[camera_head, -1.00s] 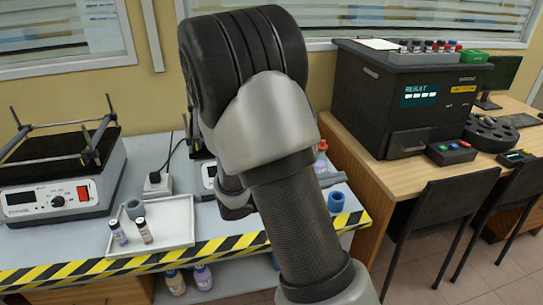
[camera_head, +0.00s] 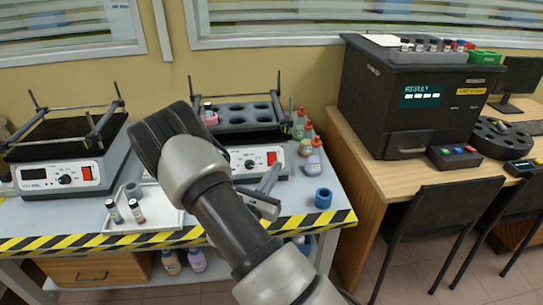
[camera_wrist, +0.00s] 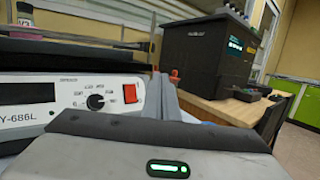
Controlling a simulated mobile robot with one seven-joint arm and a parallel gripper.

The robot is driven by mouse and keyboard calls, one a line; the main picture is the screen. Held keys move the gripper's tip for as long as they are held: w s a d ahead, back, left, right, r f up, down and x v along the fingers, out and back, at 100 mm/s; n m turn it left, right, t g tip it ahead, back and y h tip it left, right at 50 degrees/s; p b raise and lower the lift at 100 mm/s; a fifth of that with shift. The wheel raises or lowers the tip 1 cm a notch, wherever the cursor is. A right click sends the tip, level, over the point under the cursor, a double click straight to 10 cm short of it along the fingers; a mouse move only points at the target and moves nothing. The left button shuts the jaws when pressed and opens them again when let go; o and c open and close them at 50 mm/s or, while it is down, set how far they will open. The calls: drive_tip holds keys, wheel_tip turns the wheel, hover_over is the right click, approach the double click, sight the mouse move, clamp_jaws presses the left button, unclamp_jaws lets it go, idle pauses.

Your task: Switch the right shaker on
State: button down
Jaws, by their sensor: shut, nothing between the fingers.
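The right shaker (camera_head: 244,160) stands on the bench with a black holed rack on top. Its red switch (camera_head: 271,158) is at the right of its white front panel and also shows in the wrist view (camera_wrist: 129,93), right of a black knob (camera_wrist: 96,102). The shaker's display (camera_wrist: 27,93) looks dark. My gripper (camera_head: 269,178) is shut and empty, low in front of the panel near the switch. In the wrist view its grey fingers (camera_wrist: 166,95) point forward just right of the switch; contact cannot be told. My arm hides the panel's left part.
The left shaker (camera_head: 62,175) stands at the left. A white tray (camera_head: 165,216) with two vials lies between the shakers. Several bottles (camera_head: 303,138) and a blue ring (camera_head: 323,198) are right of the right shaker. A black analyser (camera_head: 415,95) stands on the wooden desk.

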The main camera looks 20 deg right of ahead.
sight(270, 162)
drive_tip(key=shift+w+d+f+b, duration=0.45)
drive_tip(key=shift+w+b, duration=0.25)
drive_tip(key=shift+w, duration=0.6)
drive_tip(key=shift+w+d+f+b, duration=0.35)
drive_tip(key=shift+w+f+b, duration=0.3)
drive_tip(key=shift+w, duration=0.7)
drive_tip(key=shift+w+d+f+b, duration=0.45)
drive_tip(key=shift+w+b, duration=0.25)
drive_tip(key=shift+w, duration=0.6)
drive_tip(key=shift+w+f, duration=0.1)
drive_tip(key=shift+w, duration=0.3)
